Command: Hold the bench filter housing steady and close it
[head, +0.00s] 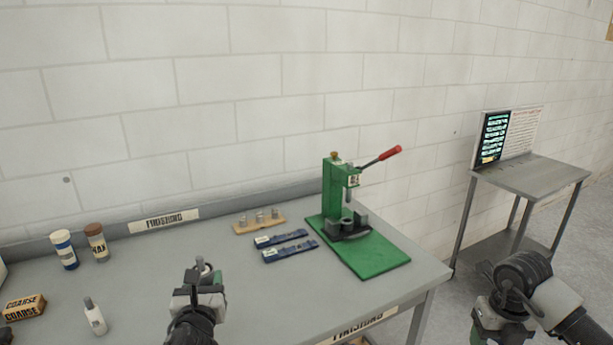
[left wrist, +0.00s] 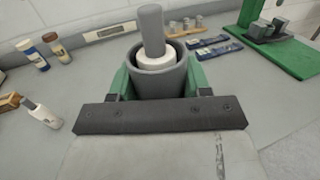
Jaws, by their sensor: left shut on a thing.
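A grey, round, open-topped housing (left wrist: 158,77) stands between the green-sided fingers of my left gripper (left wrist: 157,85). A white ring-like piece (left wrist: 156,60) sits inside it, and a grey rod (left wrist: 151,30) sticks up from its middle. My left gripper (head: 203,277) is shut on this housing over the front of the bench. In the head view the housing (head: 204,267) is small and partly hidden by the gripper. My right gripper (head: 487,275) is at the lower right, off the bench's right end, away from the housing; its fingers are not clear.
A green press (head: 380,262) with a red handle stands at the bench's right end. Two blue packets (head: 290,250) and a wooden block with metal pieces (head: 259,224) lie left of it. Jars (head: 65,250), a white bottle (head: 95,318) and a COARSE box (head: 24,308) are left.

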